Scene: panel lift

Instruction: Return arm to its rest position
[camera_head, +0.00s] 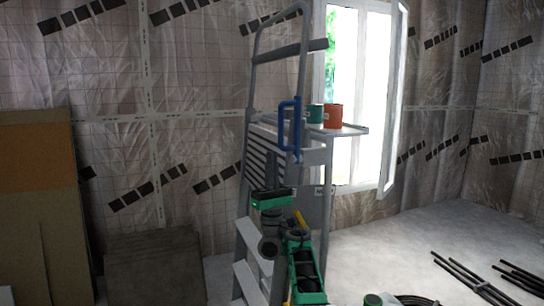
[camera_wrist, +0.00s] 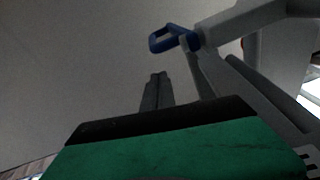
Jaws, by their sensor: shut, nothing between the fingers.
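My gripper shows in the wrist view (camera_wrist: 157,80) with its two dark fingers together, empty, pointing up past the green and black palm. In the head view my green and black arm is folded up in front of the stepladder (camera_head: 275,62). The hand is level with the ladder's lower middle, below the blue handle (camera_head: 297,128).
A teal cup (camera_head: 315,114) and an orange-red cup (camera_head: 333,116) stand on the ladder's tray (camera_head: 352,130). An open window (camera_head: 358,95) is behind. Brown panels (camera_head: 35,200) and a dark stack (camera_head: 152,268) are left. Black rods (camera_head: 465,275) lie on the floor right.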

